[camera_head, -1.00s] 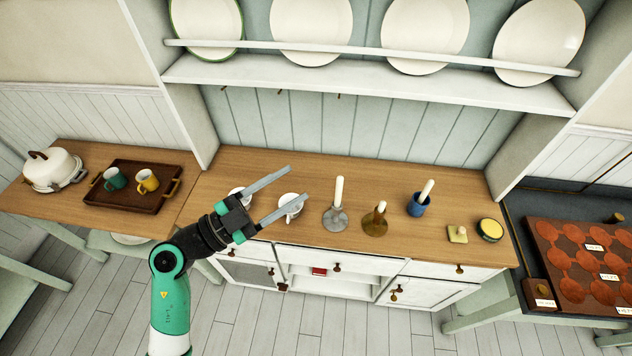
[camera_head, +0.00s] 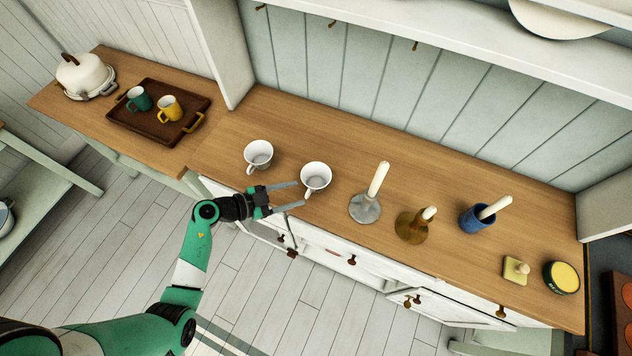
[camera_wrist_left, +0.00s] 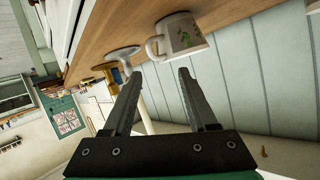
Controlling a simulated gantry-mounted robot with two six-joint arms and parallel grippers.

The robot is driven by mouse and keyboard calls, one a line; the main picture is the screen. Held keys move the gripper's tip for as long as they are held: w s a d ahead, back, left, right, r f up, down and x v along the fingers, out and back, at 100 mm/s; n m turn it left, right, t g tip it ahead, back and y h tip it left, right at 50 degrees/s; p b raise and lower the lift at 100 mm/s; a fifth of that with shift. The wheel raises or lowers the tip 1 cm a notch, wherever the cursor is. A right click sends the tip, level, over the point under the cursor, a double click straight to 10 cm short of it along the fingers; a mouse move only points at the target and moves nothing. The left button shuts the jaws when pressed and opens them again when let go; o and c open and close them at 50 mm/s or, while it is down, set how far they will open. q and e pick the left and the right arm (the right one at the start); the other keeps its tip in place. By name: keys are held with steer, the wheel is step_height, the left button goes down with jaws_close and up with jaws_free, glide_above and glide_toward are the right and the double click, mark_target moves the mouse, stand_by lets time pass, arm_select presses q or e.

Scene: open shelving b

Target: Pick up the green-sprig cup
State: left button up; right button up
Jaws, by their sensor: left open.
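Two white cups stand on the wooden counter in the head view, a left one (camera_head: 258,155) and a right one (camera_head: 316,176). In the left wrist view a white cup with a green sprig (camera_wrist_left: 181,35) shows just past the fingertips, its handle toward the left. By its place beside the candlesticks, it appears to be the right cup of the head view. My left gripper (camera_head: 301,194) is open and empty at the counter's front edge, close to the right cup's handle side. In the wrist view the space between its fingers (camera_wrist_left: 159,73) is clear. My right gripper is not in view.
Right of the cups stand a grey candlestick (camera_head: 365,208), a brass one (camera_head: 411,227), a blue holder (camera_head: 476,219), a butter-coloured block (camera_head: 515,270) and a yellow-topped tin (camera_head: 562,278). A brown tray (camera_head: 150,130) with green and yellow mugs is at left. Counter behind the cups is clear.

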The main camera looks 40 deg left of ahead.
mark_target(314, 189)
arm_select(q)
steer(key=b+x, duration=0.1)
steer(key=x, duration=0.4)
steer(key=shift+a+b, duration=0.1)
steer(key=shift+b, duration=0.2)
steer(key=b+x, duration=0.3)
steer(key=x, duration=0.2)
steer(key=shift+w+a, duration=0.1)
steer(key=shift+a, duration=0.05)
steer(key=shift+w+r, duration=0.1)
jaws_close()
